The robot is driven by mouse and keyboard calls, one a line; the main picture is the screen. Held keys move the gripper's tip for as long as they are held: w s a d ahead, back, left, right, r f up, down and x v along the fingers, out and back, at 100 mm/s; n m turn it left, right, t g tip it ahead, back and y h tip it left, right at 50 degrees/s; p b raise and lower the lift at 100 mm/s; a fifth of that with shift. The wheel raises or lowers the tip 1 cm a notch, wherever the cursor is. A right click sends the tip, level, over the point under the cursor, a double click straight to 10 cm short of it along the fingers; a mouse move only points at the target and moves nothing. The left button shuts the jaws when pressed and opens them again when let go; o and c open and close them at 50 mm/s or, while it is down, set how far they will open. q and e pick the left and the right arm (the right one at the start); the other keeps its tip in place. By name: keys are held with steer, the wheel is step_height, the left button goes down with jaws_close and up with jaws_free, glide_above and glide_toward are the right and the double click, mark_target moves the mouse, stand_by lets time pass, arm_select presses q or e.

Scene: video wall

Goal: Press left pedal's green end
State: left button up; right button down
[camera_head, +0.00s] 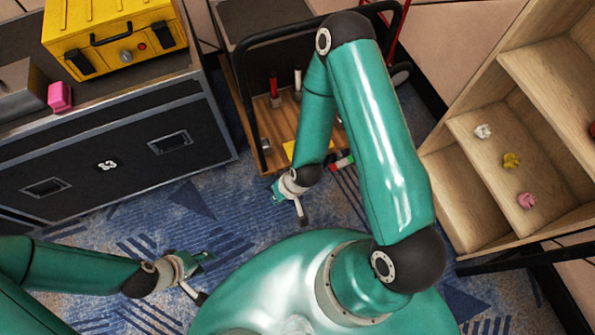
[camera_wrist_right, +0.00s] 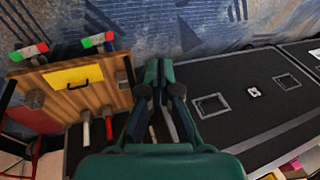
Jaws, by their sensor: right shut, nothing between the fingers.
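The left pedal (camera_wrist_right: 97,40) is a small bar with a green end (camera_wrist_right: 87,43), a white middle and a red end, at the edge of the wooden board in the right wrist view. It is not visible in the head view, probably behind my right arm. The right pedal (camera_wrist_right: 30,50) has the same colours; it also shows in the head view (camera_head: 342,162). My right gripper (camera_wrist_right: 160,72) is shut and empty, apart from the left pedal. It hangs in front of the board in the head view (camera_head: 288,200). My left gripper (camera_head: 198,275) is low at left, away from the pedals; its jaw state is unclear.
The wooden board (camera_head: 255,100) carries a yellow panel (camera_wrist_right: 72,76), a red lever (camera_head: 273,88) and a white lever (camera_head: 297,84). A black case (camera_head: 120,145) stands left, bearing a yellow toolbox (camera_head: 115,35). A wooden shelf (camera_head: 470,205) stands right. Blue carpet lies between.

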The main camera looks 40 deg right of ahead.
arm_select(q)
step_height(320, 180, down, 21)
steer(key=b, duration=1.8)
steer(key=shift+f+b, duration=0.15)
steer(key=shift+b, duration=0.25)
arm_select(e)
steer(key=w+d+f+t+h, duration=0.2)
steer(key=d+f, duration=0.2)
steer(key=f, duration=0.6)
steer(key=w+d+f+t+h, duration=0.1)
steer(key=w+d+f+h, duration=0.2)
steer(key=f, duration=0.7)
steer(key=w+d+f+t+h, duration=0.2)
steer(key=d+f, duration=0.3)
steer(key=f, duration=0.5)
steer(key=shift+w+d+f+n+t+h, duration=0.2)
steer(key=shift+w+f+n+t+h, duration=0.15)
steer(key=shift+w, duration=0.3)
steer(key=shift+f, duration=0.1)
arm_select(q)
step_height(320, 180, down, 6)
steer(key=b, duration=0.5)
steer(key=shift+r, duration=0.25)
arm_select(e)
steer(key=s+f+x, duration=0.2)
steer(key=x, duration=1)
steer(key=shift+w+f, duration=0.25)
